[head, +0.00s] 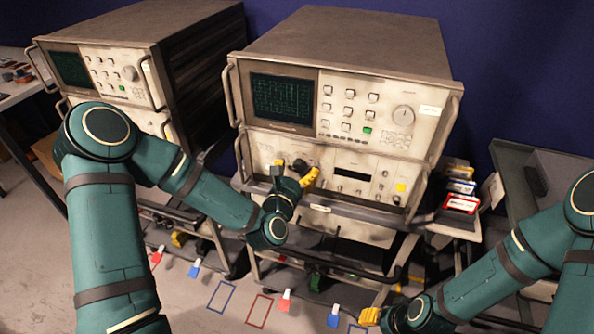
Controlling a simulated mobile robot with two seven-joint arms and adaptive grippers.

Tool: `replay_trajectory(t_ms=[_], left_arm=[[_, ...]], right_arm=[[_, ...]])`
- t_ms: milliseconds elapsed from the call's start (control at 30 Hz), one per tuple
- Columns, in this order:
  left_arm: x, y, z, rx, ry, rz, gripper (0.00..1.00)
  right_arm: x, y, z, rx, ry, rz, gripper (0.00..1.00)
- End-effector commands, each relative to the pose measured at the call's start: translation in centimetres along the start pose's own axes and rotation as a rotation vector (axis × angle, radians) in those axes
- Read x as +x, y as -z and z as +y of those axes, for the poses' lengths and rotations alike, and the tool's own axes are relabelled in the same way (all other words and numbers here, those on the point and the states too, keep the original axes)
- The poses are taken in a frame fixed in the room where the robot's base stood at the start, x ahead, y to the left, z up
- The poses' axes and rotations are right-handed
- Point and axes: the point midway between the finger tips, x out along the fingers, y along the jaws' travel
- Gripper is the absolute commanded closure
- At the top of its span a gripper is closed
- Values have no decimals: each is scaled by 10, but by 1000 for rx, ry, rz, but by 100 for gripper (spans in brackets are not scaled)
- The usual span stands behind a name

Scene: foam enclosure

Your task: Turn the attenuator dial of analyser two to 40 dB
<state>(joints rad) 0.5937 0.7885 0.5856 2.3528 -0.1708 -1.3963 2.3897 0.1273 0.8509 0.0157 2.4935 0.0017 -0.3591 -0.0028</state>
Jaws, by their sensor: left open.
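An analyser (350,45) stands in the centre, with a green screen, buttons and a pale round dial (404,115) on its upper panel. A second analyser (130,25) stands to the left; I cannot read which is number two. My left gripper (295,171) is open in front of the central analyser's lower panel, its yellow fingertips on either side of a dark knob (300,165). Whether they touch the knob I cannot tell. The knob's markings are hidden or too small to read. My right gripper (371,315) is low at the bottom, partly hidden by its wrist; its jaws are unclear.
The central analyser stands on a cart (340,215) with a projecting front edge. Coloured boxes (461,188) lie on a side shelf at right. A grey stand (540,185) is farther right. Small coloured tags and taped outlines (222,296) mark the floor.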

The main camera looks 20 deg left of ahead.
Motion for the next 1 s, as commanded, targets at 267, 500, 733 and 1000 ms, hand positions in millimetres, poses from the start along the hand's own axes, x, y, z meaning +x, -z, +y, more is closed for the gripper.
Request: replay_trajectory(t_ms=[267,500,733,1000], left_arm=[[2,0,0,0,0,0,34],[2,0,0,0,0,0,99],[2,0,0,7,0,-1,100],[2,0,0,95,0,-2,100]], right_arm=[[0,0,0,0,0,0,53],[0,0,0,0,0,0,53],[0,0,0,0,0,0,53],[0,0,0,0,0,0,53]])
